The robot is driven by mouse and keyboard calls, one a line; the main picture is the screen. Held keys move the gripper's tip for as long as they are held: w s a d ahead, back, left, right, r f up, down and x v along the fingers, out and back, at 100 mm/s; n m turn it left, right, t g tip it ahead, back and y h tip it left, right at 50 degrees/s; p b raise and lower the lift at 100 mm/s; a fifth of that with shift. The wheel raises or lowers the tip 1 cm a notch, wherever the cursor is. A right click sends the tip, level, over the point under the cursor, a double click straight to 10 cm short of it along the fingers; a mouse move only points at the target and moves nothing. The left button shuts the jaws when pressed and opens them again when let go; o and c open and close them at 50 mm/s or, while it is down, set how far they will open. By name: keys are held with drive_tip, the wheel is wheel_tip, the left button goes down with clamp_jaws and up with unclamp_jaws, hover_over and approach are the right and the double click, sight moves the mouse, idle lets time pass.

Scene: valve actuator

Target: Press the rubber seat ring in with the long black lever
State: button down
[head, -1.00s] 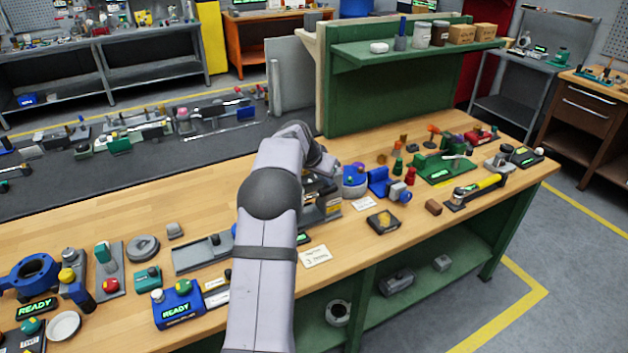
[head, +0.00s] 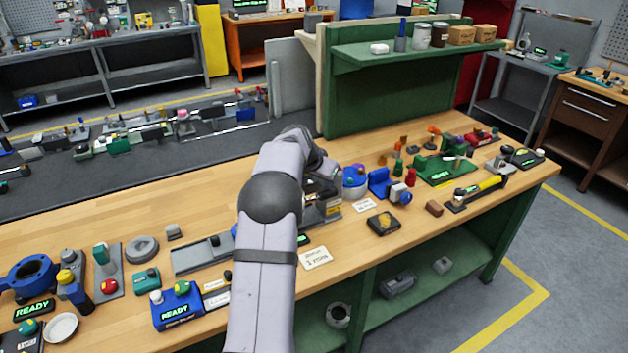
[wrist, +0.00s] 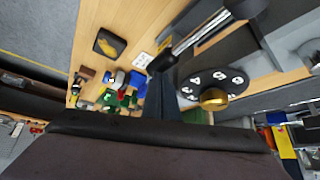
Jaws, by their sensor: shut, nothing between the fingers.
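My gripper (wrist: 163,84) shows in the wrist view as shut dark fingers with nothing between them. A black handle end (wrist: 161,63) on bright metal rods (wrist: 195,37) lies just beyond the fingertips. I cannot tell whether they touch, or whether this is the long black lever. A black dial with white digits and a brass centre (wrist: 213,97) is right of the fingers. In the head view my arm hides the gripper and much of the station (head: 327,205) by it. I cannot make out the rubber seat ring for certain.
A small dark box with a yellow top (head: 383,223) and a white card (head: 316,257) lie near the bench's front edge. A blue vise-like fixture (head: 380,183) stands right of my arm. A grey rail (head: 203,253) and a grey ring (head: 142,249) lie to the left.

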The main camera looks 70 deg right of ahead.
sight(327, 193)
drive_tip(key=shift+a+f, duration=0.15)
drive_tip(key=shift+f, duration=0.35)
drive_tip(key=shift+f+b, duration=0.35)
drive_tip(key=shift+b, duration=0.1)
drive_tip(key=shift+f+b, duration=0.45)
drive_tip(key=shift+a+f, duration=0.1)
drive_tip(key=shift+f, duration=0.15)
idle(0.5)
drive_tip(key=shift+r, duration=0.2)
drive_tip(key=shift+w+a+r+p, duration=0.15)
drive_tip(key=shift+r+p, duration=0.15)
drive_tip(key=shift+r, duration=0.35)
drive_tip(key=shift+w+d+r+p, duration=0.1)
drive_tip(key=shift+r+p, duration=0.15)
drive_tip(key=shift+r, duration=0.45)
drive_tip(key=shift+w+a+r+p, duration=0.15)
drive_tip(key=shift+r+p, duration=0.15)
drive_tip(key=shift+r, duration=0.35)
wheel_tip(327, 193, up, 6)
drive_tip(key=w+p, duration=0.1)
drive_tip(key=p, duration=0.2)
drive_tip(key=shift+a, duration=0.45)
drive_tip(key=shift+w, duration=0.1)
